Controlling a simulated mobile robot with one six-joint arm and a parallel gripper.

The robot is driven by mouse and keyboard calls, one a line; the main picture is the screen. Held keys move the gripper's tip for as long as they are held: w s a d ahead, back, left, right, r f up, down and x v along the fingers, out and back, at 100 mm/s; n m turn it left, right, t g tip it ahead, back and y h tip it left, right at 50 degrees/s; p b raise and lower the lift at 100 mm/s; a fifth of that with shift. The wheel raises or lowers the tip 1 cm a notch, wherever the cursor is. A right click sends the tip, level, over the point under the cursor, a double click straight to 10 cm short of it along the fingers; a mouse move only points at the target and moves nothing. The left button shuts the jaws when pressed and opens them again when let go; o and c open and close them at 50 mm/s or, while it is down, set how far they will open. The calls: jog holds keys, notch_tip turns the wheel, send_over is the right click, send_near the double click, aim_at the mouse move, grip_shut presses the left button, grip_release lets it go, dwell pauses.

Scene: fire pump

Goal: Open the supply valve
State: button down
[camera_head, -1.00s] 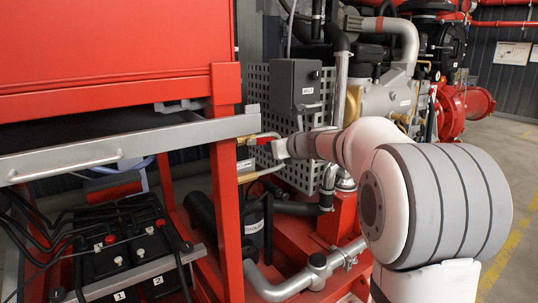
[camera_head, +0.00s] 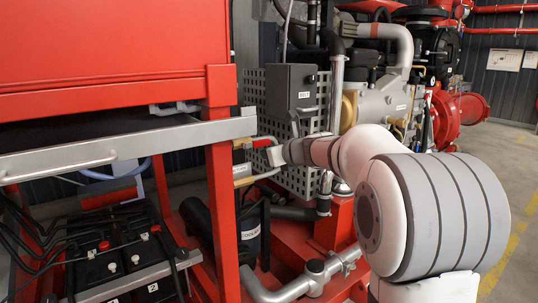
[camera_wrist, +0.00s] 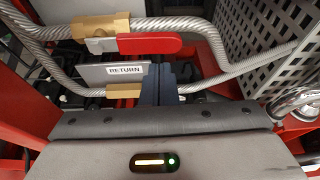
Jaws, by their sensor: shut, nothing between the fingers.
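In the wrist view a red lever (camera_wrist: 150,43) lies along a braided hose, beside a brass valve body (camera_wrist: 93,28). Below it is a grey plate marked RETURN (camera_wrist: 125,70). A second brass fitting (camera_wrist: 125,91) sits on the lower hose, partly hidden by my gripper (camera_wrist: 158,72). The gripper's dark fingers are shut and empty, with their tips just below the red lever; I cannot tell whether they touch it. In the head view the lever (camera_head: 264,143) shows small near my wrist, and the fingers are not clear. No label reading SUPPLY is legible.
A red frame post (camera_head: 222,190) and a grey rail (camera_head: 130,146) stand left of my arm. A perforated grey panel (camera_wrist: 262,45) is at the right of the hoses. Batteries (camera_head: 125,262) sit low at left. Open floor (camera_head: 510,185) lies at the right.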

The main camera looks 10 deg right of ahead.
jog(key=s+d, duration=0.4)
jog(key=s, duration=0.4)
jog(key=shift+s+d+r+p, duration=0.2)
jog(key=shift+r+p, duration=0.05)
jog(key=shift+p, duration=0.05)
jog(key=s+d+r+m+h+p, duration=0.35)
jog(key=r+m+p, duration=0.3)
jog(key=m, duration=0.45)
jog(key=s+d+r+m+h+p, duration=0.2)
jog(key=s+r+m+h+p, duration=0.25)
jog(key=m+p, duration=0.5)
jog(key=s+a+f+m+g+p, duration=0.1)
jog(key=s+a+m+g+p, duration=0.1)
jog(key=s+m, duration=0.5)
jog(key=s+a+m+g+y+p, duration=0.1)
jog(key=s+m+g+p, duration=0.3)
jog(key=s, duration=0.5)
jog(key=s+a+f+m+g+p, duration=0.1)
jog(key=s+a+m+g+p, duration=0.2)
jog(key=s+m+p, duration=0.4)
jog(key=s+m+g, duration=0.1)
jog(key=m, duration=0.2)
jog(key=shift+a+f+y, duration=0.3)
jog(key=shift+y, duration=0.1)
